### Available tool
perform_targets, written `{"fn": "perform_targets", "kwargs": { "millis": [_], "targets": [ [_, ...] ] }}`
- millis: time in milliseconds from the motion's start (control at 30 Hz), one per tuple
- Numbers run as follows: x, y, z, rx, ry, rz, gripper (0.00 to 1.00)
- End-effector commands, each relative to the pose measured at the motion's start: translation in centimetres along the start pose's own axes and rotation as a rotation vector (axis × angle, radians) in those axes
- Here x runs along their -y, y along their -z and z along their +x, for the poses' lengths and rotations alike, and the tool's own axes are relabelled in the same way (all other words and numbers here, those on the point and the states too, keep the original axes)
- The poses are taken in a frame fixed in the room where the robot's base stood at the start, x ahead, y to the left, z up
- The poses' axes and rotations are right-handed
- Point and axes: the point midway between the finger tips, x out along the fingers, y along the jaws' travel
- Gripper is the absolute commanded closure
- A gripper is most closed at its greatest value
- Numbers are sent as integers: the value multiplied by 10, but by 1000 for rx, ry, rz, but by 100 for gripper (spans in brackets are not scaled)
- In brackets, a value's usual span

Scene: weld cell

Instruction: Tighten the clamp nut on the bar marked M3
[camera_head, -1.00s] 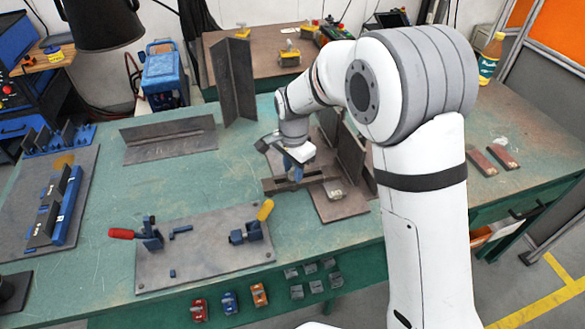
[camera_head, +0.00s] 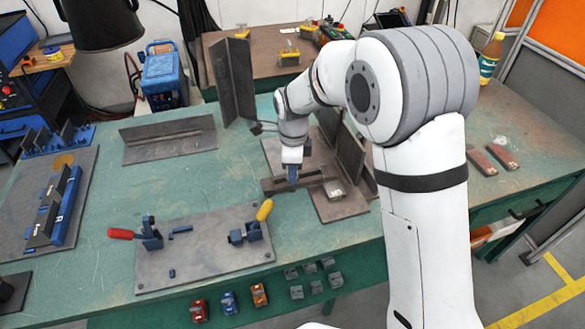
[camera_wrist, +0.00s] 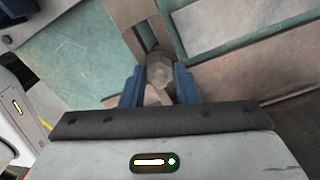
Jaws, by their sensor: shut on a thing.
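My gripper (camera_wrist: 160,88) points down with its two blue fingers shut on a grey hexagonal nut (camera_wrist: 160,68) in the wrist view. In the head view my gripper (camera_head: 292,178) is at a dark clamp bar (camera_head: 312,178) lying across the front of a metal plate on the green bench. The bar also shows in the wrist view (camera_wrist: 137,46), running up from the nut. I cannot read an M3 mark in either view. The nut is hidden behind my gripper in the head view.
Upright steel plates (camera_head: 350,155) stand just behind and right of the bar. A fixture plate (camera_head: 205,262) with red and yellow toggle clamps is at the front left. A tall angle piece (camera_head: 232,82) stands behind. Green bench (camera_head: 215,190) is bare left of my gripper.

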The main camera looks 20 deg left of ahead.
Motion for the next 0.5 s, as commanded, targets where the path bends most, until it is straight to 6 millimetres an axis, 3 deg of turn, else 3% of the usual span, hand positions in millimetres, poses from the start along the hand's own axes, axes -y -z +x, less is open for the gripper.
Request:
{"fn": "perform_targets", "kwargs": {
  "millis": [500],
  "targets": [
    [-4, -1, 3, -2, -12, 45, 95]
  ]
}}
